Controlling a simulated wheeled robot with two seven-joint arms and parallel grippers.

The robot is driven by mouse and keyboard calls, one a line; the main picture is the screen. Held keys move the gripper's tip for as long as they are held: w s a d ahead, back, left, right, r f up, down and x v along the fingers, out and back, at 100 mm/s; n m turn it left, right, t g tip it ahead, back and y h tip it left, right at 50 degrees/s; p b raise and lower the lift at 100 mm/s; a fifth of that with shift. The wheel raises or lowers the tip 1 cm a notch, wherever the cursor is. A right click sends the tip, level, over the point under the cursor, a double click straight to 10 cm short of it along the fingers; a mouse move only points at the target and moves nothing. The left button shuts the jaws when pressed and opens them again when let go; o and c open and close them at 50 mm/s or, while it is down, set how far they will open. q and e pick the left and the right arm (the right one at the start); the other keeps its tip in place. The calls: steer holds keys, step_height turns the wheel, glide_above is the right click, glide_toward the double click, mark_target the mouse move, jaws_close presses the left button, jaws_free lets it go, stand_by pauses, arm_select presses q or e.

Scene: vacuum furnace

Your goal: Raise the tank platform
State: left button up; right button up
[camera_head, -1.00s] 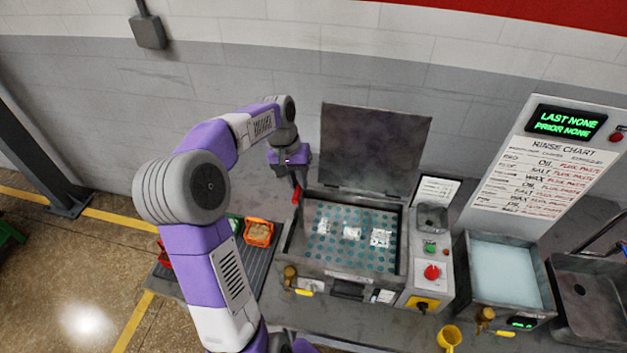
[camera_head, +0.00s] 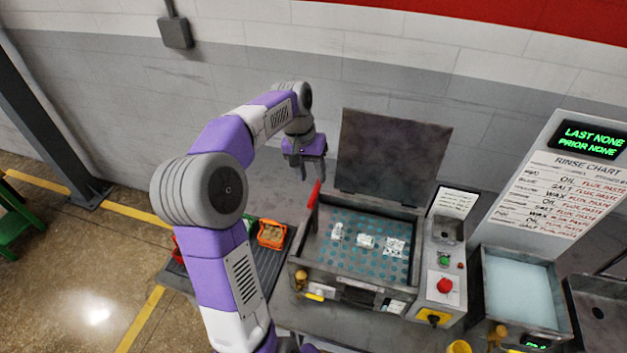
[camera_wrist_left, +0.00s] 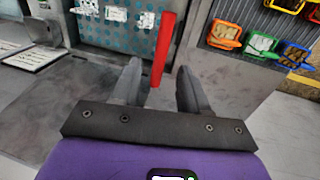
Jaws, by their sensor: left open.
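The tank (camera_head: 385,288) is an open metal box with its lid raised at the back. Inside it the platform (camera_head: 345,262) is a grey plate with teal holes, bearing several small pale parts. A red lever handle (camera_head: 314,195) stands upright at the tank's left side. My left gripper (camera_head: 306,178) is open and empty, just above and behind the lever in the head view. In the left wrist view the red handle (camera_wrist_left: 163,48) reaches to between the two fingertips (camera_wrist_left: 158,75); I cannot tell whether they touch it. My right gripper is not in view.
A control panel (camera_head: 441,270) with a red button adjoins the tank's right side. A basin of pale liquid (camera_head: 520,290) and a rinse chart board (camera_head: 570,185) stand further right. Small coloured bins, one orange (camera_head: 271,234), sit on a ribbed mat at left.

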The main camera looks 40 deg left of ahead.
arm_select(q)
steer(key=shift+s+a+r, duration=0.1)
steer(key=shift+a+r, duration=0.1)
steer(key=shift+r, duration=0.75)
steer(key=shift+s+a+r, duration=0.1)
steer(key=shift+a+r, duration=0.05)
steer(key=shift+r, duration=0.75)
